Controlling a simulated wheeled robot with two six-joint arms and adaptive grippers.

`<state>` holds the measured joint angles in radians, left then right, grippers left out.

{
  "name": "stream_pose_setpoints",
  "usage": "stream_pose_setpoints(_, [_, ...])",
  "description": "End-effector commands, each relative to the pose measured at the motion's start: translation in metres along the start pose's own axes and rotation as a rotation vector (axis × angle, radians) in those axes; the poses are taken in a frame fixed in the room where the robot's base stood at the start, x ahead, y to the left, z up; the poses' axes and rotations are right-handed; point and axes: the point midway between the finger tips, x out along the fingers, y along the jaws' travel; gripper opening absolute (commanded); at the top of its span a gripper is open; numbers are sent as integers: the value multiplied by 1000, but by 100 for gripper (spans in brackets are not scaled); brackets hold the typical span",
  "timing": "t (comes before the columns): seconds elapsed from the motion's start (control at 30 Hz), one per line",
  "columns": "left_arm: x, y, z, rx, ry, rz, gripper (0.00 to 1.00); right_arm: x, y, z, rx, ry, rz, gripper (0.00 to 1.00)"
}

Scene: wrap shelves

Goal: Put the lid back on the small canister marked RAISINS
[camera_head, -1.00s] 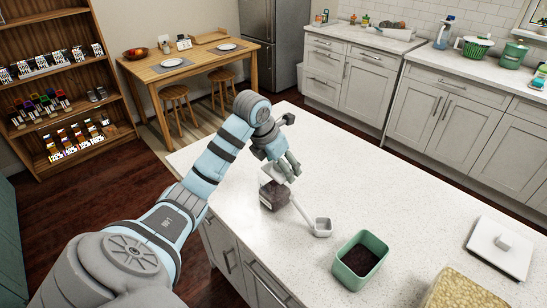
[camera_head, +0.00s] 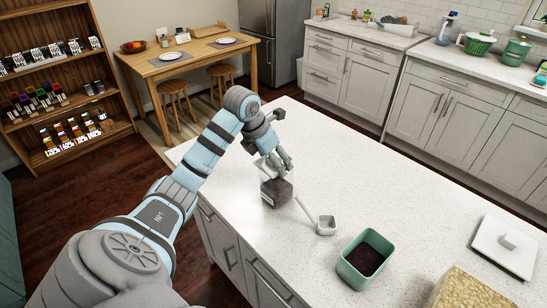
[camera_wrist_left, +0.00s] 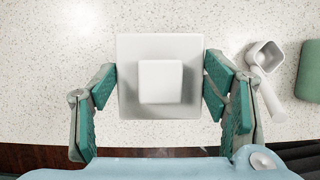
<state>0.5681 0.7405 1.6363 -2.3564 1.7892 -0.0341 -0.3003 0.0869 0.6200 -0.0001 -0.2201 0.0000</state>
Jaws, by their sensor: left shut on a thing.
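A small clear canister (camera_head: 277,193) with dark contents stands on the white counter, near its left edge; no label on it is readable. My left gripper (camera_head: 274,162) is directly over it, pointing down. In the left wrist view the gripper (camera_wrist_left: 160,88) is shut on a white square lid (camera_wrist_left: 128,100) with a square knob, its fingers at two opposite sides. The lid (camera_head: 264,167) shows in the head view at the canister's top; I cannot tell whether they touch. In the wrist view the lid hides the canister. My right gripper is not in view.
A white scoop (camera_head: 326,224) lies right of the canister, its handle reaching towards it. A green tub (camera_head: 345,268) with dark contents stands farther right, near a large container (camera_head: 468,292) of pale yellow contents. A big white lid (camera_head: 506,249) lies at far right. The counter behind is clear.

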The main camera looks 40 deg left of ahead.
Motion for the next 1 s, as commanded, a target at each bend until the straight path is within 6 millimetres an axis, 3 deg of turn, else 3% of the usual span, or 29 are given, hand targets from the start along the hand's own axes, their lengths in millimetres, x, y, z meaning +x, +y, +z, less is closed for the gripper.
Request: stream_pose_setpoints(1.0, [-4,-15,3,-1,6,-1,40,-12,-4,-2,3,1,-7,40])
